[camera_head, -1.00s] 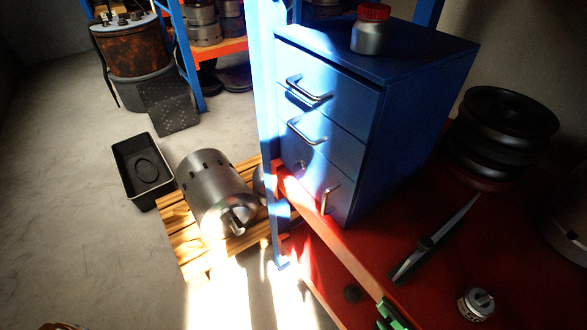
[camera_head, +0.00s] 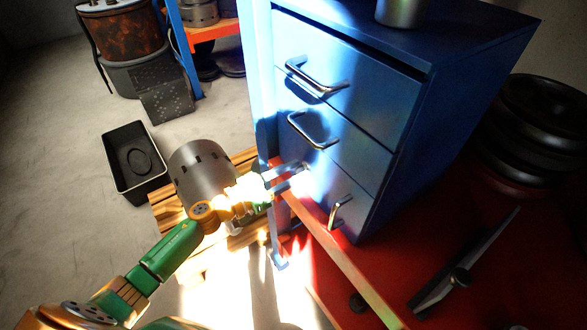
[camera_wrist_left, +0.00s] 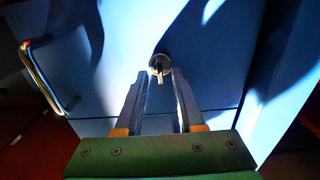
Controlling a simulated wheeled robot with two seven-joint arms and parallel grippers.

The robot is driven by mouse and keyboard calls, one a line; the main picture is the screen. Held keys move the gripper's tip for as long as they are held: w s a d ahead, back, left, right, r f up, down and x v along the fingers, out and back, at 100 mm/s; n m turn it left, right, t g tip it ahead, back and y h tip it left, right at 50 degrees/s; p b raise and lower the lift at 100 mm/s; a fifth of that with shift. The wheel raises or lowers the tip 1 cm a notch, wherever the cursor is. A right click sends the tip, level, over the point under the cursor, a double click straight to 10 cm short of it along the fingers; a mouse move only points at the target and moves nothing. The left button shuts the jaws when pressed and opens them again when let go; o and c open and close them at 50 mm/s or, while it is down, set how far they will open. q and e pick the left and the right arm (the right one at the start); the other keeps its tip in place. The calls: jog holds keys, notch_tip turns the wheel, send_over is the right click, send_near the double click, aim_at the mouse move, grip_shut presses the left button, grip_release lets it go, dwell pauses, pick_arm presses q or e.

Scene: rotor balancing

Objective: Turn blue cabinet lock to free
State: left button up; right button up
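The blue cabinet (camera_head: 440,130) stands on the red shelf, its drawers shut. Its lock (camera_wrist_left: 160,65) is a small silver disc with a key-like tab pointing down in the wrist view, on the drawer front. My left gripper (camera_head: 290,177) reaches in from the left to the cabinet front at the lock. In the left wrist view its two fingers (camera_wrist_left: 160,75) are apart, with their tips on either side of the lock tab. I cannot tell whether they touch it. In the head view the lock is small and partly hidden by the fingers and glare. My right gripper is not in view.
Drawer handles (camera_head: 315,80) stick out above the gripper, and another handle (camera_head: 340,212) is to its lower right. A blue rack post (camera_head: 262,90) stands close left of the cabinet. A metal rotor (camera_head: 200,170) lies on a wooden pallet behind my arm.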

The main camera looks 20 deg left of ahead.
pick_arm(q)
jog(key=shift+w+f, duration=0.1)
jog(key=shift+w, duration=0.15)
jog(key=shift+s, duration=0.15)
grip_shut()
jog(key=m, duration=0.3)
jog(key=shift+s+d, duration=0.1)
jog(key=m, duration=0.3)
jog(key=shift+d+m, duration=0.1)
jog(key=shift+m, duration=0.3)
jog(key=m+b, duration=0.1)
jog(key=m, duration=0.4)
jog(key=shift+s+d+f+b, duration=0.1)
jog(key=shift+s+f+b, duration=0.1)
jog(key=shift+b, duration=0.15)
jog(key=m+b, duration=0.1)
jog(key=m, duration=0.5)
jog(key=shift+f+b, duration=0.1)
jog(key=shift+b, duration=0.25)
grip_release()
jog(key=shift+w, duration=0.1)
